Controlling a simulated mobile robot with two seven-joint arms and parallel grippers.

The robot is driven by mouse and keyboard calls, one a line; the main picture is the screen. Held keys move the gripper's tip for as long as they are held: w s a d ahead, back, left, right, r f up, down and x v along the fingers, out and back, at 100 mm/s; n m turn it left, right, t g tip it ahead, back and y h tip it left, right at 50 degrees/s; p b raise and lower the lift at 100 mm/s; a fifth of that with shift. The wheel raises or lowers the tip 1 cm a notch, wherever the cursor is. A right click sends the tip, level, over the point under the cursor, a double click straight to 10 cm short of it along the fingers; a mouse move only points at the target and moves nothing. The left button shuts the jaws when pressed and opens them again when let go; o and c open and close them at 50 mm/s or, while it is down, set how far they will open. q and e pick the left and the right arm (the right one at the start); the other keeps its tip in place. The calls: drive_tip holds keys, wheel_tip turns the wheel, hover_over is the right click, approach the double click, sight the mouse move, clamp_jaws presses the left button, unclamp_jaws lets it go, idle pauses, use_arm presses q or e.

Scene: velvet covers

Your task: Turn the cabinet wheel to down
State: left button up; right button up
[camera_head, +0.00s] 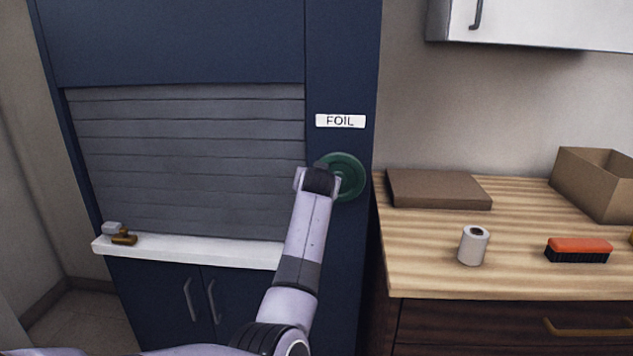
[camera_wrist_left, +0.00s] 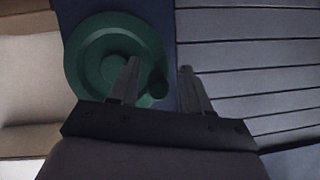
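The green round cabinet wheel (camera_head: 350,172) is on the dark blue cabinet's right post, below a white label (camera_head: 340,121) reading FOIL. In the left wrist view the wheel (camera_wrist_left: 88,55) shows a raised centre and a small knob (camera_wrist_left: 157,84) near its rim. My left gripper (camera_wrist_left: 158,64) is open, with one finger over the wheel's face and the other past its rim; the knob appears between them. I cannot tell whether they touch it. In the head view my left wrist covers the wheel's lower left part and hides the fingers. My right gripper is in neither view.
A grey slatted shutter (camera_head: 190,160) fills the cabinet opening above a white ledge (camera_head: 200,252) with a small brown-and-grey object (camera_head: 122,236). At right, a wooden counter (camera_head: 420,265) holds a flat brown box (camera_head: 437,189), paper roll (camera_head: 472,248), red brush (camera_head: 579,247) and open box (camera_head: 598,190).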

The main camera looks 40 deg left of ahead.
use_arm(q)
drive_tip(key=shift+d, duration=0.1)
drive_tip(key=v, duration=0.7)
idle(0.7)
drive_tip(key=s+d+f+m+t+h, duration=0.1)
drive_tip(key=s+d+f+m+h, duration=0.25)
drive_tip(key=f, duration=0.75)
drive_tip(key=s+d+f+m+t+h, duration=0.15)
drive_tip(key=s+d+f, duration=0.4)
drive_tip(key=f, duration=0.55)
drive_tip(key=s+d+f+g+h, duration=0.1)
drive_tip(key=s+d+f, duration=0.3)
drive_tip(key=s, duration=0.3)
drive_tip(key=s+d+f+m+h, duration=0.1)
drive_tip(key=s+d+f, duration=0.3)
drive_tip(key=s, duration=0.4)
drive_tip(key=s+d+f+g+h, duration=0.1)
drive_tip(key=s+d+f+h, duration=0.2)
drive_tip(key=s, duration=0.5)
wheel_tip(320, 180, down, 3)
drive_tip(key=shift+d+r+m+g, duration=0.2)
drive_tip(key=shift+d+m+g, duration=0.2)
drive_tip(key=shift+d, duration=0.35)
drive_tip(key=shift+s, duration=0.1)
